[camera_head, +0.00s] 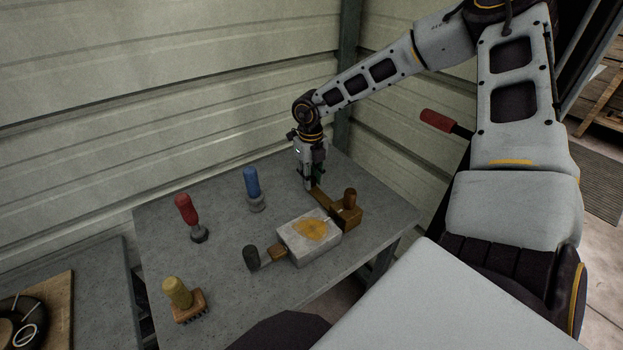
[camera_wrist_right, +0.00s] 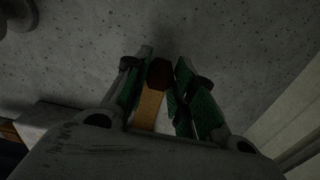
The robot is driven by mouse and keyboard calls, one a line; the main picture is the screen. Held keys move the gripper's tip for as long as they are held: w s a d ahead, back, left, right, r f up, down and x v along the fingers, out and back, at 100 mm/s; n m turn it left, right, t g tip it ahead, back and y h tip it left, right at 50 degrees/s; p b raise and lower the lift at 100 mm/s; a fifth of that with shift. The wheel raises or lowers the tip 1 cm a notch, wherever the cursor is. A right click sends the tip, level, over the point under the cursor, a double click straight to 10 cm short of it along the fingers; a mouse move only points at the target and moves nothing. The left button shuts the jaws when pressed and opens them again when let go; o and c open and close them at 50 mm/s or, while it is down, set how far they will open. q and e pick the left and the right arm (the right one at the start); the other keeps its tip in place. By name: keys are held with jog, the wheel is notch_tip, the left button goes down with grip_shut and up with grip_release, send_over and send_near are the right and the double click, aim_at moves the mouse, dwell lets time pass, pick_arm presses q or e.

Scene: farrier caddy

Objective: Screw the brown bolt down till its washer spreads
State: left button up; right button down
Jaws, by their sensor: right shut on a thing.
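My right gripper (camera_head: 309,186) is low over the far right part of the grey table. It is shut on the end of a brown bar (camera_head: 322,199), which shows between the green finger pads in the right wrist view (camera_wrist_right: 150,106) with a dark tip. The bar runs to a brown block with an upright brown knob (camera_head: 349,196), beside a pale grey block with a yellow-orange patch (camera_head: 298,248). I cannot tell which brown part is the bolt, and no washer can be made out. My left gripper is not in view.
A blue-handled tool (camera_head: 252,183), a red-handled tool (camera_head: 187,210) and a yellow-handled brush (camera_head: 178,292) stand on the table to the left. Ribbed wall panels close off the back.

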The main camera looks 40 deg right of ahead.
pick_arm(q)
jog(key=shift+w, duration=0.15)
pick_arm(e)
jog(key=c, duration=1.4)
grip_release()
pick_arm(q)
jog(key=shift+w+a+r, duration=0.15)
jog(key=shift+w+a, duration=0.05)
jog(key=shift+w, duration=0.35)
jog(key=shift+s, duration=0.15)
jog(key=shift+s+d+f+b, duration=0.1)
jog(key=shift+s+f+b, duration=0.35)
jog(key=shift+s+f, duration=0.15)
